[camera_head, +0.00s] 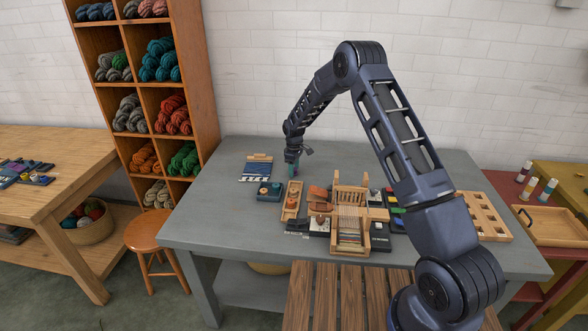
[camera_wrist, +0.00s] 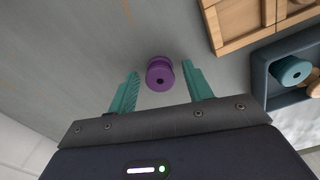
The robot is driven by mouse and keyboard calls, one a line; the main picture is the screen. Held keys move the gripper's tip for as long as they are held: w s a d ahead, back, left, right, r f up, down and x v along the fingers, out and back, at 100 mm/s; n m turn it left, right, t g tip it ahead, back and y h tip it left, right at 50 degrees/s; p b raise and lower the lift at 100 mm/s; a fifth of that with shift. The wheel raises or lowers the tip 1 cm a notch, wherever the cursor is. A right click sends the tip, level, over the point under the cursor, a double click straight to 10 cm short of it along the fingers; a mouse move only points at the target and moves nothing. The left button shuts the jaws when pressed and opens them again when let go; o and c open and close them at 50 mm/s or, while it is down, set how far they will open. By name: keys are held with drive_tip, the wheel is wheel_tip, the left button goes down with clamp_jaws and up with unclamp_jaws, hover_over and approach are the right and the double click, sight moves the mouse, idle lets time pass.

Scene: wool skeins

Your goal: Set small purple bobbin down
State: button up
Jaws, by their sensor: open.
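The small purple bobbin (camera_wrist: 160,75) shows end-on in the wrist view, its centre hole facing the camera. It appears to stand upright on the grey table (camera_wrist: 75,50). My gripper (camera_wrist: 161,69) is open, with one teal finger on each side of the bobbin and a visible gap on both sides. In the head view my gripper (camera_head: 293,168) is low over the back middle of the table; the bobbin is too small there to make out surely.
A dark blue tray (camera_wrist: 262,85) holds a teal bobbin (camera_wrist: 290,71) at right in the wrist view. A wooden compartment box (camera_wrist: 212,28) lies beside it.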

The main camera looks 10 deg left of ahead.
wheel_tip(320, 180, up, 12)
drive_tip(key=shift+r, duration=0.15)
idle(0.4)
drive_tip(key=s+d+r+m+t, duration=0.1)
drive_tip(key=s+d+r+m, duration=0.1)
drive_tip(key=s+d+r, duration=0.5)
drive_tip(key=s+d+r+m, duration=0.3)
drive_tip(key=d+r, duration=0.7)
drive_tip(key=r, duration=0.1)
drive_tip(key=s+d+r+m+t, duration=0.1)
drive_tip(key=s+d+r+m, duration=0.1)
drive_tip(key=s+d+r, duration=0.5)
drive_tip(key=s+d+r+m+t, duration=0.1)
drive_tip(key=s+d+r+m, duration=0.4)
drive_tip(key=s+d, duration=0.85)
drive_tip(key=s+d+f+m, duration=0.1)
drive_tip(key=s+d, duration=0.1)
drive_tip(key=s, duration=0.5)
drive_tip(key=s+d+m+t, duration=0.1)
drive_tip(key=s+d+m, duration=0.1)
drive_tip(key=s, duration=0.5)
drive_tip(key=shift+s+d+f+t, duration=0.3)
drive_tip(key=shift+d+f, duration=0.05)
drive_tip(key=shift+d, duration=0.05)
